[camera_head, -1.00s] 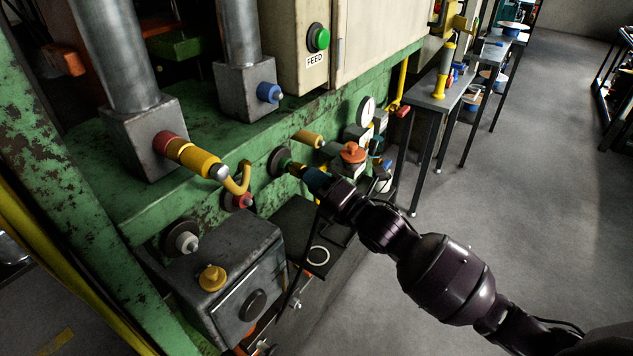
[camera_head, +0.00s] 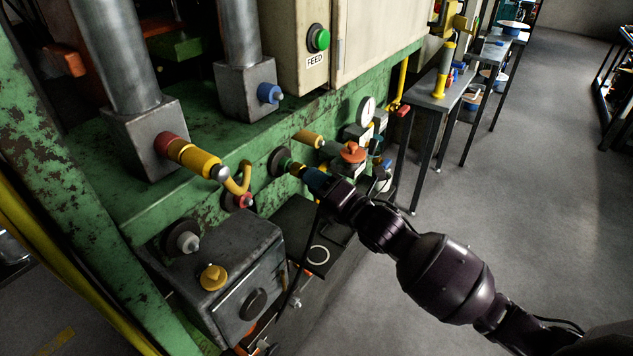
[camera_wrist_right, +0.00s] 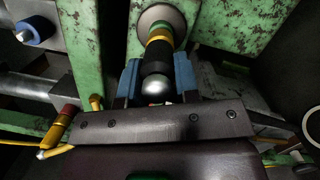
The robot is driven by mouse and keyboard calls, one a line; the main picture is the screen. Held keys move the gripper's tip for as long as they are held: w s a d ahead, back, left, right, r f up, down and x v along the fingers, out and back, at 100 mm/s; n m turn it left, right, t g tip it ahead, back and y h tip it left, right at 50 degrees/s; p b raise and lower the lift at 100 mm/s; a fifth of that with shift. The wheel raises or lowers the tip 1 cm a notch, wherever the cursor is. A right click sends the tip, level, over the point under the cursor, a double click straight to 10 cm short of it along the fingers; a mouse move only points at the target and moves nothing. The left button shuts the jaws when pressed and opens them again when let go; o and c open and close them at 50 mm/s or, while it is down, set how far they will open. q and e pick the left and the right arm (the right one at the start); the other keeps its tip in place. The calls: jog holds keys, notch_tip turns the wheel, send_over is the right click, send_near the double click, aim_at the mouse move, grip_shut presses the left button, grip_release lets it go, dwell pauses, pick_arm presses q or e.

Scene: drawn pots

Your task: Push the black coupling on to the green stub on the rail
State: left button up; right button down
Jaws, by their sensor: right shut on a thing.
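The black coupling (camera_wrist_right: 157,59) is between the blue fingers of my right gripper (camera_wrist_right: 157,70), which is shut on it. Its rounded silver end faces the wrist camera. Beyond it are a yellow band and the green stub (camera_wrist_right: 161,32) on a round grey flange. The coupling looks in line with the stub and close against the yellow band; I cannot tell how far on it sits. In the head view my right gripper (camera_head: 317,181) points at the green stub (camera_head: 286,163), and its fingers mostly hide the coupling. My left gripper is not in view.
A yellow coupling (camera_head: 196,160) sits on a red stub to the left. A blue stub (camera_head: 269,93) is above. A gauge (camera_head: 366,110) and an orange knob (camera_head: 352,152) stand close right of the gripper. A grey box (camera_head: 225,265) is below left. Open floor lies to the right.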

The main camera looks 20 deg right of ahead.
jog(key=shift+r, duration=0.1)
dwell(0.4)
dwell(0.4)
jog(key=shift+w+a, duration=0.25)
jog(key=shift+w, duration=0.05)
jog(key=c, duration=0.8)
grip_release()
jog(key=shift+s+d+f, duration=0.2)
jog(key=shift+s+d, duration=0.15)
jog(key=shift+s, duration=0.15)
jog(key=shift+v, duration=4.8)
